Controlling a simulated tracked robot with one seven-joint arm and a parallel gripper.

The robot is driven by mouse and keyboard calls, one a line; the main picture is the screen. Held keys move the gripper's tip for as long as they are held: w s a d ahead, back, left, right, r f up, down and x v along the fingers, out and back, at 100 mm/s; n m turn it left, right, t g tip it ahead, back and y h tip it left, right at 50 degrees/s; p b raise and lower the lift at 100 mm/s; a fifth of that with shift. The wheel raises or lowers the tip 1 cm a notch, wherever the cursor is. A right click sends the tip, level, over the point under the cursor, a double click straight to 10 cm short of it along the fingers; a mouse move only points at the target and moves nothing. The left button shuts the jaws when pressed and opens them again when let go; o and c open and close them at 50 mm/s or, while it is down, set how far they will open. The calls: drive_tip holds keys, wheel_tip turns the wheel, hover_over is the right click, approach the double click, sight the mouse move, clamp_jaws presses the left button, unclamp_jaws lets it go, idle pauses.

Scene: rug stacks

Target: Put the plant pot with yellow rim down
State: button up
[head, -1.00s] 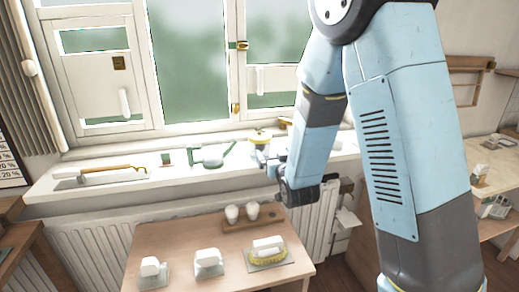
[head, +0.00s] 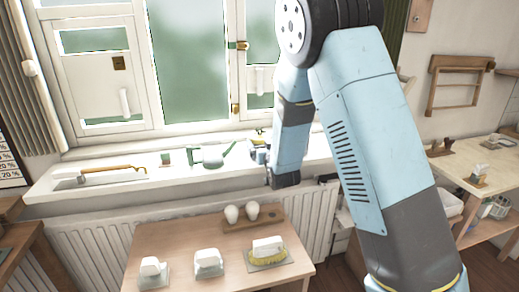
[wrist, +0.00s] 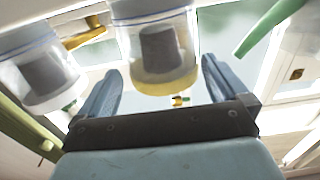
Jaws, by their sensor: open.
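The plant pot with yellow rim (wrist: 163,72) shows at the top middle of the wrist view, pale with a dark grey patch. It lies ahead of and between the spread fingers of my gripper (wrist: 160,88), with space on both sides. In the head view my gripper (head: 260,153) is at the windowsill, right of the green and white watering can. Only a bit of yellow shows above it there, and my arm hides most of the pot. I cannot tell whether the pot touches the sill. My gripper is open and empty.
A similar pale pot (wrist: 40,78) is close on the left in the wrist view. The watering can (head: 212,155) and a trowel (head: 100,174) lie on the sill (head: 75,193). A wooden table (head: 200,240) below holds several brushes and two white egg-shaped things.

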sight(260, 138)
drive_tip(key=shift+x, duration=2.15)
drive_tip(key=shift+a+r, duration=0.1)
drive_tip(key=shift+a, duration=0.05)
drive_tip(key=c, duration=1.2)
drive_tip(key=shift+r, duration=0.15)
